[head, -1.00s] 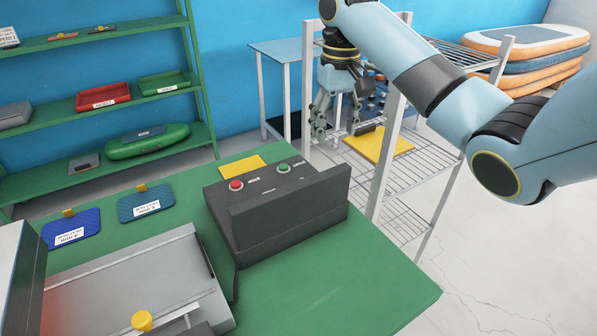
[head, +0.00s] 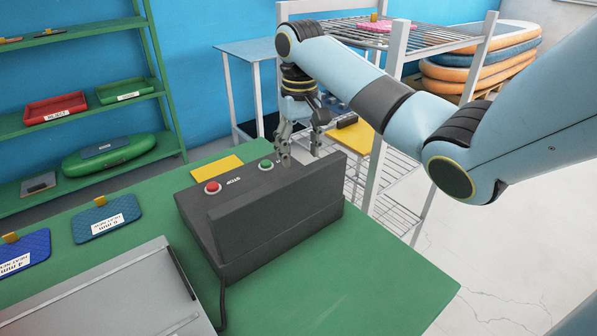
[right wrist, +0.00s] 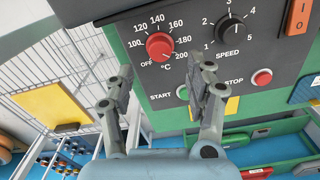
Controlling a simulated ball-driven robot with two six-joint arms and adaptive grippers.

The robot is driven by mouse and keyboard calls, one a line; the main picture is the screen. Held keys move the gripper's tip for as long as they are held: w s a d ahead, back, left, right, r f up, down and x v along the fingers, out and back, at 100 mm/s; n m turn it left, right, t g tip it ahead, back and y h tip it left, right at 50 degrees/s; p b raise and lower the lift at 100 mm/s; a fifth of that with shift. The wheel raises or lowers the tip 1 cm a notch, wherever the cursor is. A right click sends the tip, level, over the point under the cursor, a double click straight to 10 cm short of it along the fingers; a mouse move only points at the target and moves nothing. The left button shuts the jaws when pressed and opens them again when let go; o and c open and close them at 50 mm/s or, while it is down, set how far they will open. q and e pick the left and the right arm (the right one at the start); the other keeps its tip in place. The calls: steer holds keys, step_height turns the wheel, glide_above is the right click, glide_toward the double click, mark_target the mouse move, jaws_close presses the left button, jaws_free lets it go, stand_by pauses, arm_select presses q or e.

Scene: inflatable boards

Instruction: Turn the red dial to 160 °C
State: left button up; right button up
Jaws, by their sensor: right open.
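The red dial (right wrist: 160,46) shows in the right wrist view on a dark control panel (right wrist: 208,50). Its scale runs from OFF through 100, 120, 140, 160 and 180 to 200 °C. I cannot clearly tell which mark its pointer faces. My right gripper (right wrist: 166,72) is open and empty, its fingertips apart on either side below the dial and not touching it. In the head view my right gripper (head: 299,150) hangs at the far right side of the dark control box (head: 280,230). The box hides the dial there. My left gripper is out of view.
A black speed knob (right wrist: 229,26), a green START button (right wrist: 183,92) and a red STOP button (right wrist: 262,77) sit near the dial. The box stands on a green table (head: 370,280). A wire rack (head: 380,150) stands behind.

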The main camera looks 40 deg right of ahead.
step_height(320, 180, down, 6)
steer(key=shift+r, duration=0.1)
jaws_close()
stand_by(0.5)
